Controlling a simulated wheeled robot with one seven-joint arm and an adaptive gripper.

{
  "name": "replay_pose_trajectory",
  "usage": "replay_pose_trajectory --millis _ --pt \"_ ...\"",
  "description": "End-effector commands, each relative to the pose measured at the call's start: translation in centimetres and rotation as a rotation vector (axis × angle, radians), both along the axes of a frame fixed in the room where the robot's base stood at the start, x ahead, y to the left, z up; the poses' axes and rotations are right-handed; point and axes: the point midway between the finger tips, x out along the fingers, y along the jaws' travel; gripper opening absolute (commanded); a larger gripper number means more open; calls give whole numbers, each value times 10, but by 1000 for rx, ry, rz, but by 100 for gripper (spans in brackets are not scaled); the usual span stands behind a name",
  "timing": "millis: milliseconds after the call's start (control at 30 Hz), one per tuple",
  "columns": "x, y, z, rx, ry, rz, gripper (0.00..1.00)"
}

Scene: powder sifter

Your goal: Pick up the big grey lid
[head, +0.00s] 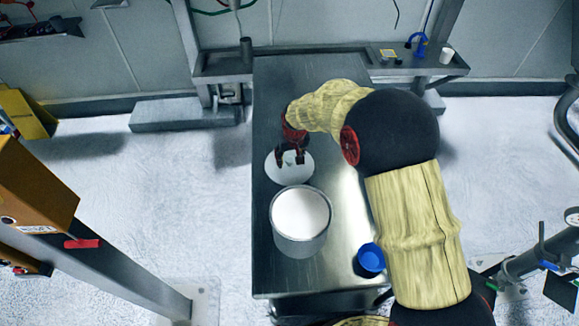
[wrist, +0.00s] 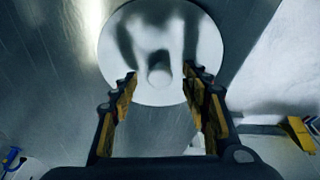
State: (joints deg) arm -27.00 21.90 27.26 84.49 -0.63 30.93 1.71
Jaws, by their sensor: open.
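The big grey lid (head: 290,172) lies flat on the steel table, behind the round container. In the wrist view the lid (wrist: 155,30) is a pale disc with a small round knob (wrist: 160,75) near its middle. My gripper (head: 289,156) is over the lid, pointing down at it. In the wrist view my gripper (wrist: 160,82) is open, with one finger on each side of the knob and a gap to both. Nothing is held. I cannot tell how high the fingertips are above the lid.
A steel container (head: 300,245) filled with white powder stands in front of the lid. A blue cup (head: 370,258) stands near the table's right edge. The steel table (head: 290,85) is clear behind the lid. A side shelf with small items (head: 410,65) is at the back right.

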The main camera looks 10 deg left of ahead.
Motion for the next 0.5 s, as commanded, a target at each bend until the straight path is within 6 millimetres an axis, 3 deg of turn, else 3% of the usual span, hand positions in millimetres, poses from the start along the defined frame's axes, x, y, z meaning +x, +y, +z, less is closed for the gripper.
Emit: replay_pose_trajectory --millis 233,500 --pt "2 1 -3 1 -2 0 46" --pt "1 1 -3 1 -2 0 32"
